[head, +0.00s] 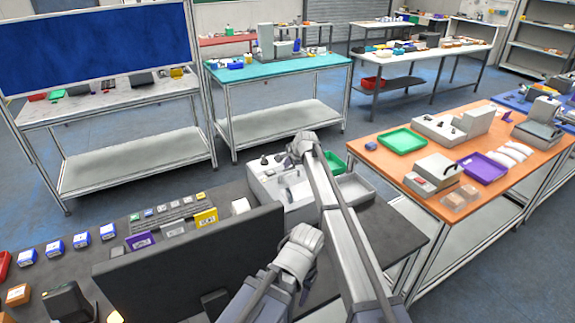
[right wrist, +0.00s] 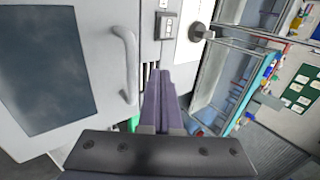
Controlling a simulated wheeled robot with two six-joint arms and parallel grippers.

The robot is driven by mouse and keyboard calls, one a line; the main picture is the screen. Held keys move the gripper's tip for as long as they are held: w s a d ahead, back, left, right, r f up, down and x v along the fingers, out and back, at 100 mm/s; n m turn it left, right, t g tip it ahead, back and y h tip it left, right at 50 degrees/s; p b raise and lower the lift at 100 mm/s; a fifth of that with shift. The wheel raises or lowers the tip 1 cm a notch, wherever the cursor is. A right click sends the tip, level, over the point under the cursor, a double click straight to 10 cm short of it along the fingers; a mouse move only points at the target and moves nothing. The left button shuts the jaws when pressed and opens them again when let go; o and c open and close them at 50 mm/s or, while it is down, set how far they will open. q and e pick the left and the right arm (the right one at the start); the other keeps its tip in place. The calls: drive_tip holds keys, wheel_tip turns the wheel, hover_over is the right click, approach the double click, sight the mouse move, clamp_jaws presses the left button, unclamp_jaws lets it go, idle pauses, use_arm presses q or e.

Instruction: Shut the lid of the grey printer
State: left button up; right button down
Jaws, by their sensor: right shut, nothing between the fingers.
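The grey printer (head: 263,185) stands on the dark bench, partly hidden behind my right arm. In the right wrist view a pale grey panel (right wrist: 95,35) with a dark window and a curved handle (right wrist: 130,65) fills the left side. I take it for the printer's lid; its angle is hard to tell. My right gripper (right wrist: 160,78) is shut and empty. Its fingers point just right of the handle, and I cannot tell whether they touch anything. In the head view my right arm reaches out to the printer. I cannot make out my left gripper's fingers.
A black monitor (head: 190,268) stands left of my arms and hides part of the bench. Small coloured boxes lie on the bench's left side. A grey tray (head: 355,188) sits right of the printer. An orange table (head: 385,160) stands further right.

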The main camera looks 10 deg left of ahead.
use_arm(q)
drive_tip(key=shift+r, duration=0.15)
use_arm(e)
drive_tip(key=shift+r, duration=0.15)
use_arm(q)
wheel_tip(320, 180, up, 6)
drive_tip(key=p, duration=0.6)
use_arm(e)
drive_tip(key=v, duration=0.8)
drive_tip(key=s+d+f+n+g+h, duration=0.1)
drive_tip(key=s+d+f+n+g, duration=0.15)
drive_tip(key=s+d, duration=0.95)
drive_tip(key=s+d+f+n+g+h, duration=0.15)
drive_tip(key=s+d+n, duration=0.25)
drive_tip(key=s+d, duration=0.75)
drive_tip(key=s+d+f+n+g+h, duration=0.15)
drive_tip(key=s+d+n, duration=0.35)
drive_tip(key=s, duration=1.2)
use_arm(q)
wheel_tip(320, 180, down, 10)
drive_tip(key=b, duration=0.9)
drive_tip(key=shift+r, duration=0.2)
use_arm(e)
drive_tip(key=s+a+f+n+h, duration=0.1)
drive_tip(key=s+a+f+n, duration=0.2)
drive_tip(key=s+a+f, duration=0.4)
drive_tip(key=shift+a+f+g+h, duration=0.3)
drive_tip(key=shift+a+f+g, duration=0.05)
drive_tip(key=shift+a+f, duration=0.7)
